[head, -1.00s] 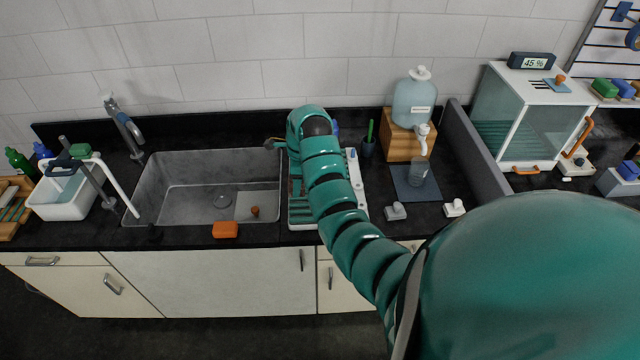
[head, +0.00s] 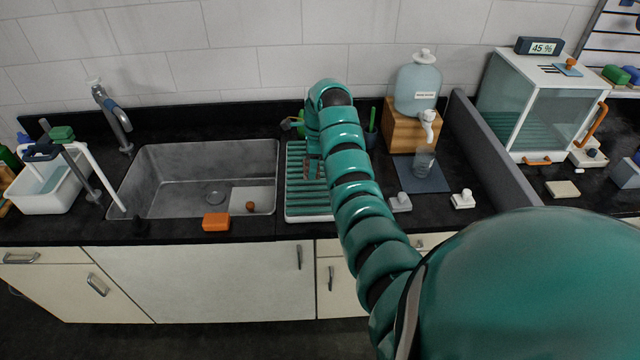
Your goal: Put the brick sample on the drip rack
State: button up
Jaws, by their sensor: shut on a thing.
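The drip rack (head: 297,197), a white tray with teal slats, lies on the counter just right of the sink. My green arm reaches over it and bends down at its end. My gripper (head: 311,158) is over the rack's rear left part, mostly hidden by the arm, and shut. Small brown patches under it are what I can see of the brick sample (head: 306,168); the rest is hidden. I cannot tell whether the sample touches the slats. The front left part of the rack is bare.
The steel sink (head: 170,180) with its faucet (head: 115,120) is to the left. An orange block (head: 216,222) sits at its front edge. A water dispenser (head: 417,90) on a wooden stand, a glass (head: 424,162) and a grey divider (head: 492,150) are to the right.

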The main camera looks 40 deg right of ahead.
jog(key=f+b, duration=0.1)
jog(key=d+f+b, duration=0.1)
jog(key=b, duration=0.1)
jog(key=shift+w+d+f, duration=0.25)
jog(key=shift+d+f, duration=0.15)
jog(key=shift+d+r+p, duration=0.1)
jog(key=shift+d+p, duration=0.1)
jog(key=shift+p, duration=0.15)
jog(key=shift+w+d+f+p, duration=0.2)
jog(key=shift+d+f+p, duration=0.2)
jog(key=shift+d+f, duration=0.15)
jog(key=shift+f, duration=0.1)
jog(key=shift+f, duration=0.1)
jog(key=shift+d+f+p, duration=0.1)
jog(key=shift+f+p, duration=0.3)
jog(key=shift+f, duration=1.3)
